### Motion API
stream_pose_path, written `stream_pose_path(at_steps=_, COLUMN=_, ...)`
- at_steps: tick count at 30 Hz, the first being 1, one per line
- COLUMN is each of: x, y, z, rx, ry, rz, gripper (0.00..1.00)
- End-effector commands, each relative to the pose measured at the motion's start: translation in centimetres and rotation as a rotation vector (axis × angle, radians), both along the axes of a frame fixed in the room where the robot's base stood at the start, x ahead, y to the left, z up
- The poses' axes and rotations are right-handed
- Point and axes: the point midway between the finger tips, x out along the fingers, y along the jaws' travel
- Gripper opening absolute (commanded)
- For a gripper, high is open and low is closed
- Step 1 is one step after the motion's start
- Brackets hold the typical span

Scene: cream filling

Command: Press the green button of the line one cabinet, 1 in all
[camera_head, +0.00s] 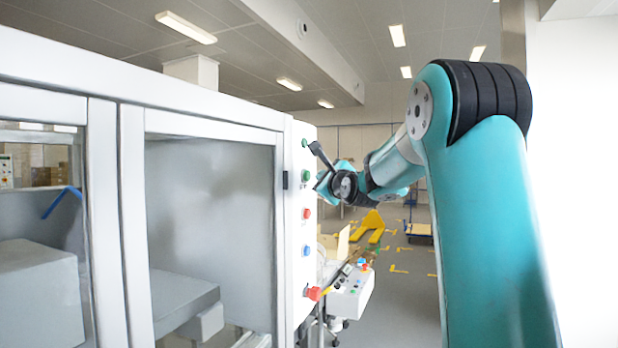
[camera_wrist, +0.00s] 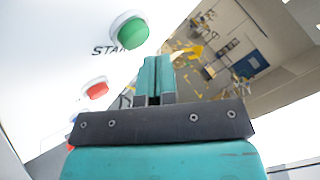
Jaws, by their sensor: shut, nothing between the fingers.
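The cabinet's control panel (camera_head: 297,260) faces right in the head view, with a column of buttons near its edge. A green button (camera_head: 305,175) sits in the upper part, below a small green item (camera_head: 304,143). In the wrist view the green button (camera_wrist: 130,31) is large, with lettering that reads as START beside it. My gripper (camera_head: 314,147) is in front of the panel's upper part. In the wrist view my gripper (camera_wrist: 154,62) has its fingers together and empty, to the lower right of the green button and apart from it in the picture.
Below the green button are a red button (camera_head: 306,213), a blue button (camera_head: 306,250) and a protruding red knob (camera_head: 313,293). A white control box (camera_head: 350,293) stands beyond the cabinet. A yellow pallet truck (camera_head: 369,226) is farther back on open floor.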

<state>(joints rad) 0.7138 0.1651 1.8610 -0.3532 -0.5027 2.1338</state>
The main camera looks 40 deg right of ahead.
Motion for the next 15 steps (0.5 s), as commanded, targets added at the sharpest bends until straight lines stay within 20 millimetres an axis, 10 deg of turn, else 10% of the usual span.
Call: stream_pose_path(at_steps=15, x=0.43, y=0.19, z=0.03, rx=0.000, ry=0.000, rz=0.001, gripper=0.00)
